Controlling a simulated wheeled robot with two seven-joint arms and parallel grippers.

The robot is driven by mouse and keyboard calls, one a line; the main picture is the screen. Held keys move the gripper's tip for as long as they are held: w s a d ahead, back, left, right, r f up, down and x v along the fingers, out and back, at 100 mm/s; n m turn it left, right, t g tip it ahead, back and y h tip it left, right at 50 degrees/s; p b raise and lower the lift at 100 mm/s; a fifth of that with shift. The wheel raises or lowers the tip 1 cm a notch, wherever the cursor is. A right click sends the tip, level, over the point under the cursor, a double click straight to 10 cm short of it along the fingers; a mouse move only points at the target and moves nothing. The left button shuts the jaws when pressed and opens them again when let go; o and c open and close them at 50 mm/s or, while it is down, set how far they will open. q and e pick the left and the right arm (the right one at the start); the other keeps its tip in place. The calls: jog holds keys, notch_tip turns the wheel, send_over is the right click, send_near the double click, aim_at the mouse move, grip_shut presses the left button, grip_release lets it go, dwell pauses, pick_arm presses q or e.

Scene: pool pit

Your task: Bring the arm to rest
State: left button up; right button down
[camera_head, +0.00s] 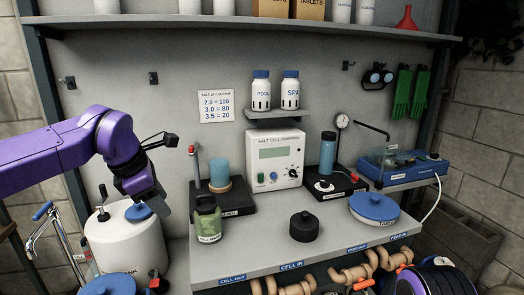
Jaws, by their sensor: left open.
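My left arm, purple, comes in from the left. Its dark gripper (153,203) points down over the white tank (125,246) with a blue cap (139,211). The gripper is open, and the fingertips overlap the tank's top right in the picture. I cannot tell whether they touch it, and I see nothing held between them. The right gripper is not in view.
The bench (262,252) to the right holds a green jug (206,222), a black-capped item (304,227), a control box (274,160) and a blue-lidded tub (374,208). A shelf (240,24) runs above. Pipes (352,272) lie below the bench's front edge.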

pick_arm(q)
jog(key=s+a+f+m+t+y, duration=0.2)
jog(key=f+m+y, duration=0.15)
jog(key=f, duration=1.05)
jog(key=s+a+f+m+t+y, duration=0.1)
jog(key=a+f+m+t+y, duration=0.3)
jog(key=f, duration=1)
jog(key=s+d+f+m+g, duration=0.2)
jog(key=s+f+m, duration=0.1)
jog(key=s+f, duration=0.75)
jog(key=s+a+f+m+g+h, duration=0.1)
jog(key=s+f, duration=0.4)
jog(key=s, duration=0.6)
jog(key=s+a+f+m+g+h, duration=0.1)
jog(key=s+f+m, duration=0.4)
jog(key=s, duration=0.6)
jog(key=a+g, duration=0.1)
jog(key=g, duration=0.1)
jog(key=shift+s+a+f+g, duration=0.15)
jog(key=shift+a+f+g, duration=0.1)
jog(key=shift+g, duration=0.15)
